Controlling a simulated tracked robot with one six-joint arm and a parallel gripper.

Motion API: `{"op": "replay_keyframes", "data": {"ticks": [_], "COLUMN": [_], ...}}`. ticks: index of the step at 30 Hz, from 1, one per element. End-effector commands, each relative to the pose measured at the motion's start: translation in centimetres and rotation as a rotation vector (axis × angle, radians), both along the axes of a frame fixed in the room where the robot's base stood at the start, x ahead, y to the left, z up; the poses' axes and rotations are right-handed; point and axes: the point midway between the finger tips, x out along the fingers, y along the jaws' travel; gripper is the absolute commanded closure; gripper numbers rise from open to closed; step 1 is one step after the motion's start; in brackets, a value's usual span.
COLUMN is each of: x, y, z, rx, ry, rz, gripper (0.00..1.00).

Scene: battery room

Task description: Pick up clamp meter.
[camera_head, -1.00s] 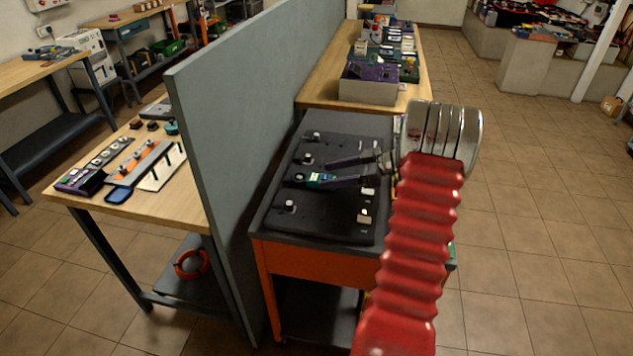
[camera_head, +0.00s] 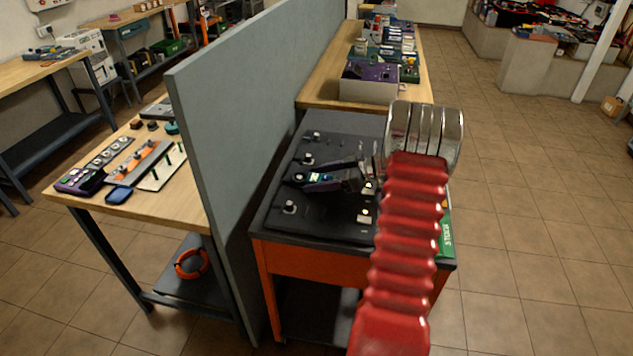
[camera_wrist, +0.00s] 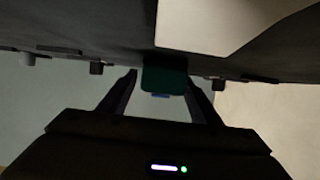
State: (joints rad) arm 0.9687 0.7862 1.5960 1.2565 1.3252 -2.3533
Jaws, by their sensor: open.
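A small teal thing with a pale part, which looks like the clamp meter (camera_head: 319,177), is on the black board on the orange cart. My gripper (camera_head: 309,177) is open, its two dark fingers reaching left over the board on either side of the teal thing. In the wrist view, the teal body (camera_wrist: 164,76) is between the open fingertips of my gripper (camera_wrist: 162,75), with a gap on each side. Most of the meter's shape is hidden or too small to tell.
The black board (camera_head: 325,217) carries several small knobs or pegs. A grey partition (camera_head: 235,120) stands close along the cart's left side. Behind the cart is a wooden bench (camera_head: 322,82) with a purple-and-grey box (camera_head: 368,85).

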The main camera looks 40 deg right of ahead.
Motion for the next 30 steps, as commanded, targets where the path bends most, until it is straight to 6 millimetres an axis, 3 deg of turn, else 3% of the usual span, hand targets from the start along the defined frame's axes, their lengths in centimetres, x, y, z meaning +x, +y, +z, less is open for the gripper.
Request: {"op": "replay_keyframes", "data": {"ticks": [10, 30], "x": [-0.03, -0.04], "y": [-0.05, -0.05], "z": [0.04, 0.04], "rx": [0.0, 0.0], "ry": [0.0, 0.0], "rz": [-0.001, -0.001], "gripper": [0.44, 0.91]}}
